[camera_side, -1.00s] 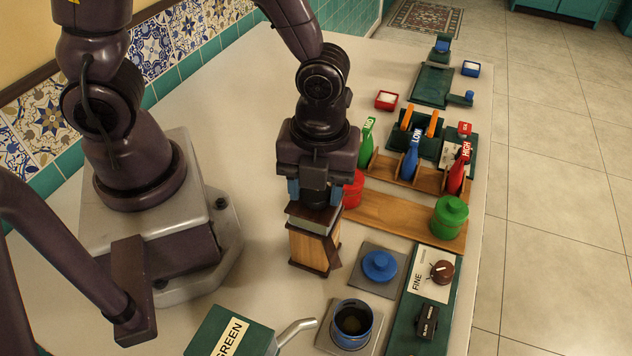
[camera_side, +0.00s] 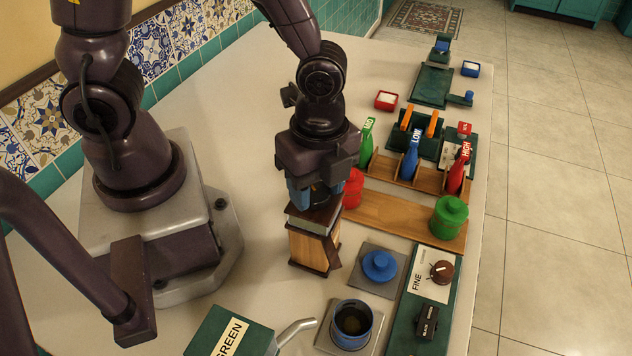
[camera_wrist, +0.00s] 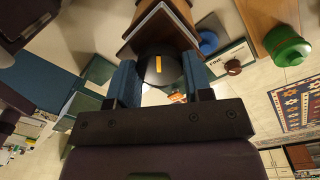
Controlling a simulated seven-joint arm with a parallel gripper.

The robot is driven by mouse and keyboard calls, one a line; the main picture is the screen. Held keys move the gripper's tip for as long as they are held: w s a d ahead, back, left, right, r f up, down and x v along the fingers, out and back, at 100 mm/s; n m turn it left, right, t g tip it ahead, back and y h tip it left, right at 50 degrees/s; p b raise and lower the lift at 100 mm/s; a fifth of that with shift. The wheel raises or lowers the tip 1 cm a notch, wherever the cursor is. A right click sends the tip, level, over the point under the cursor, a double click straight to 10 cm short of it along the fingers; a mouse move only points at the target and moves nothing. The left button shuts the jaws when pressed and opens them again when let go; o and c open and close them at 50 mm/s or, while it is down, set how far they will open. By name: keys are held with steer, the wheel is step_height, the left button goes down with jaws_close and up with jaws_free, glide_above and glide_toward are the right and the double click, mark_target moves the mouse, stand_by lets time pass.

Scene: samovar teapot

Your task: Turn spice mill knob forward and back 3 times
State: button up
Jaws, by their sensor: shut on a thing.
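The spice mill (camera_side: 313,247) is a wooden box with a dark flared base and dark top. It stands upright on the counter, right of my arm's base. My gripper (camera_side: 315,198) points down over it, its blue fingers shut on the dark knob on top. In the wrist view the knob (camera_wrist: 160,72), dark with an orange mark, sits between the two blue fingers of my gripper (camera_wrist: 160,64). The mill's wooden body (camera_wrist: 158,28) shows beyond it. In the side view the fingers mostly hide the knob.
A red pot (camera_side: 353,188) stands close behind the mill. A blue lid (camera_side: 379,266), an open blue pot (camera_side: 352,325) and a green panel with a brown dial (camera_side: 442,272) lie to the right. A green GREEN box (camera_side: 232,332) with a spout is in front.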

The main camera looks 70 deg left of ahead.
mark_target(317, 188)
steer(key=n, duration=0.4)
steer(key=shift+n, duration=2)
steer(key=o, duration=0.9)
steer(key=shift+o, duration=0.2)
step_height(317, 188, up, 13)
steer(key=shift+w+a, duration=0.15)
steer(key=shift+a, duration=0.1)
